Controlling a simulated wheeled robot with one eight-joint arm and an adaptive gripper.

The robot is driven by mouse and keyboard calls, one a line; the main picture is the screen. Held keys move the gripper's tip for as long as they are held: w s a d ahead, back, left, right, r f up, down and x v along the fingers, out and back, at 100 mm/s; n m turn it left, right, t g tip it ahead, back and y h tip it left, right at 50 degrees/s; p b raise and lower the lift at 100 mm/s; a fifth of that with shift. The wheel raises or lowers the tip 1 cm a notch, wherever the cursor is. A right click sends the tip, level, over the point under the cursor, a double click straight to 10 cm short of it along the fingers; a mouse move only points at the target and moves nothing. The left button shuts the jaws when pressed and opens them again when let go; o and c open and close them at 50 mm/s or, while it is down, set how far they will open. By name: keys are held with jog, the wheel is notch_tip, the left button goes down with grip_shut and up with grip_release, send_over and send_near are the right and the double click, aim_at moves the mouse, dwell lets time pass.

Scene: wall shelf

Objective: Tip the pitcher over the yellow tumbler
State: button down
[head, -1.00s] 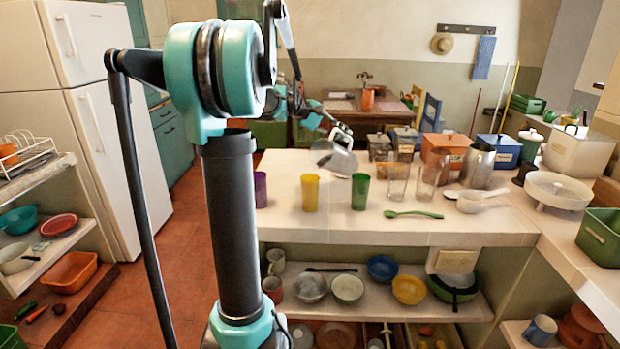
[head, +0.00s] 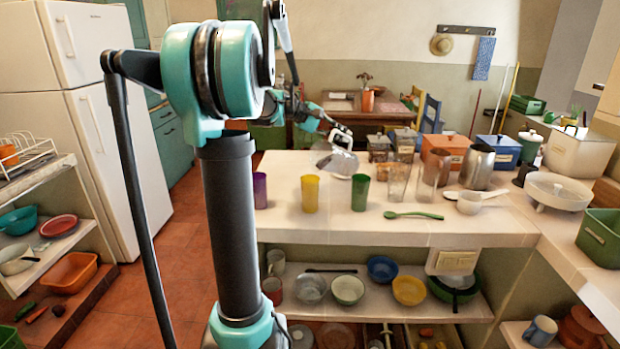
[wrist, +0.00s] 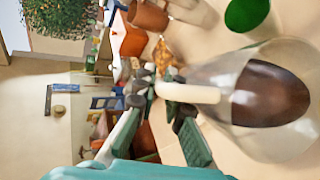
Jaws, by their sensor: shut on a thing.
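The yellow tumbler (head: 310,194) stands upright on the white counter, between the purple tumbler (head: 260,190) on its left and the green tumbler (head: 359,192) on its right. My gripper (head: 343,138) is shut on the handle of the grey, see-through pitcher (head: 341,163). The pitcher is tilted and held above the counter, behind and between the yellow and green tumblers. In the wrist view the pitcher (wrist: 225,75) lies sideways at the right with its pale handle (wrist: 188,93) between my fingers. A dark area shows inside it. I cannot tell whether anything flows out.
Clear glasses (head: 398,181), a metal jug (head: 479,166) and several canisters stand right of and behind the pitcher. A green spoon (head: 412,215) lies near the front edge. The counter left of the pitcher, behind the purple tumbler, is clear.

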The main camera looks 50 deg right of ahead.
jog(key=shift+a+r+h, duration=0.1)
jog(key=shift+a+h, duration=0.15)
jog(key=shift+h, duration=0.15)
dwell(0.8)
jog(key=shift+a+r+m+h+b, duration=0.4)
jog(key=shift+a+r+h+b, duration=0.15)
jog(key=shift+b, duration=1.35)
dwell(4.9)
